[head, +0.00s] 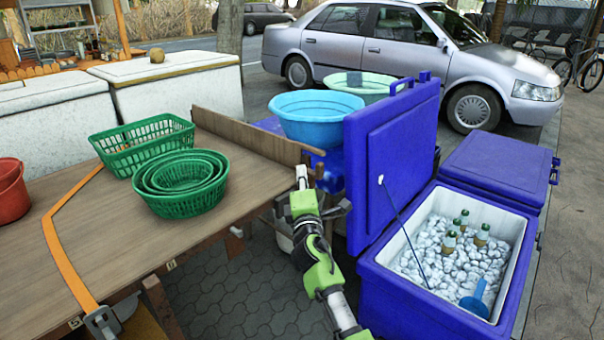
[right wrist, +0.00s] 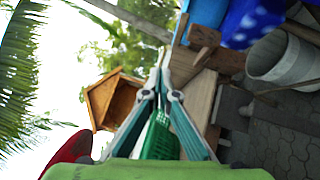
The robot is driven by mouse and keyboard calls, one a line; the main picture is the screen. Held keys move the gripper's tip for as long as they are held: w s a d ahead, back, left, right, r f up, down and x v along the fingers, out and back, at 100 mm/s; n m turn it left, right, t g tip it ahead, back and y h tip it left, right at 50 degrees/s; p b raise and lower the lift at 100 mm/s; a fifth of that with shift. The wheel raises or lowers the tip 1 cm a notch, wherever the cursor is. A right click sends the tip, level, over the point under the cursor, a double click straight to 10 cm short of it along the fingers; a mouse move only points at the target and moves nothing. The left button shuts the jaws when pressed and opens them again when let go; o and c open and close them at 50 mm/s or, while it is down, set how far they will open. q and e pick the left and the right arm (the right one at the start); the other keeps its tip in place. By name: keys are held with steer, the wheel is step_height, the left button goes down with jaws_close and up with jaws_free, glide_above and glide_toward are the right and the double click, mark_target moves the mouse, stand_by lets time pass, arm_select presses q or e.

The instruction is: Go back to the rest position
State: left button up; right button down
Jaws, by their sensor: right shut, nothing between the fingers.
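My right arm, green and grey, rises from the bottom middle of the head view. Its gripper (head: 301,176) is up beside the right end of the wooden table, in front of the low wooden board and left of the raised blue cooler lid. In the right wrist view the two fingers (right wrist: 161,72) come together at the tips, shut with nothing between them. My left gripper is not in view.
The wooden table (head: 100,235) holds green baskets (head: 182,183) and a red bucket (head: 11,188). An open blue cooler (head: 372,272) with ice and bottles stands at right, its lid (head: 392,150) raised close to my right arm. Basins (head: 316,118) stand behind.

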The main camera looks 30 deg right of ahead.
steer(key=shift+s+a, duration=0.2)
steer(key=shift+s, duration=0.2)
